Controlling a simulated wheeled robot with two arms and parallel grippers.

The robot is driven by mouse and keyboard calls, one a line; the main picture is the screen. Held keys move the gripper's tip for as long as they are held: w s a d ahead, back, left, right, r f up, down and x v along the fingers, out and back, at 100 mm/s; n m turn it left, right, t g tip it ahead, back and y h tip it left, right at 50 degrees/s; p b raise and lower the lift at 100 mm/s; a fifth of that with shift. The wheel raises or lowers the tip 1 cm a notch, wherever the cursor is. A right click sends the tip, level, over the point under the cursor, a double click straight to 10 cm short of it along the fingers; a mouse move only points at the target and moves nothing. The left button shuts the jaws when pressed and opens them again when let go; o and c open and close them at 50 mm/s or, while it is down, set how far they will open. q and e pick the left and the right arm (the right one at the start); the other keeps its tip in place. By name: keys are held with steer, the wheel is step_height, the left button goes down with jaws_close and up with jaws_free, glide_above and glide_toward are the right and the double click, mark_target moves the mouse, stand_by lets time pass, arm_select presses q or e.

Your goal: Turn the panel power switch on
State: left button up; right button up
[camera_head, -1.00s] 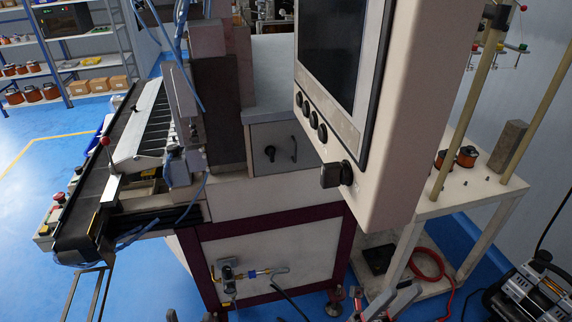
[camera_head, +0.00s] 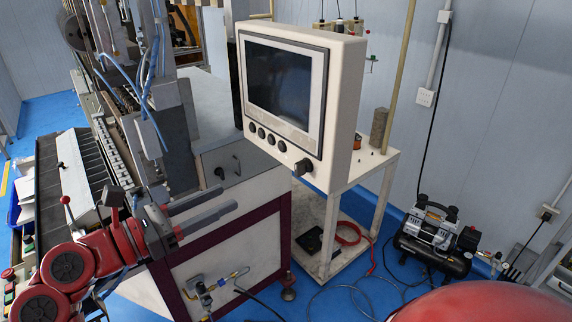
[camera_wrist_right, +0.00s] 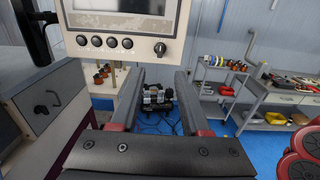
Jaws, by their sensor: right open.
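The control panel (camera_head: 341,110) has a dark screen, a row of round black buttons and, at its lower right corner, a black rotary switch (camera_head: 303,167). In the right wrist view the switch (camera_wrist_right: 160,48) shows on the panel's lower edge, just above and beyond the fingertips. Whether it is on or off I cannot tell. My right gripper (camera_head: 227,198) is open and empty, to the left of the switch and lower in the head view, apart from it. Its fingers (camera_wrist_right: 160,73) point forward below the panel in the wrist view. My left gripper is not in view.
The machine cabinet (camera_head: 221,245) with a small latched door (camera_head: 222,166) stands beside my right gripper. A white side table (camera_head: 365,168) is behind the panel. An air compressor (camera_head: 437,240) with hoses sits on the blue floor. The panel's lower edge overhangs open space.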

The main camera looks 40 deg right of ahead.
mark_target(296, 165)
steer(key=d+p, duration=0.2)
steer(key=d, duration=0.3)
steer(key=d+p, duration=0.2)
steer(key=d, duration=0.3)
steer(key=w+d+p, duration=0.1)
steer(key=d+p, duration=0.2)
steer(key=d, duration=0.3)
steer(key=shift+w+r, duration=0.1)
steer(key=shift+d, duration=0.65)
steer(key=shift+a, duration=0.1)
jaws_close()
steer(key=shift+f, duration=0.2)
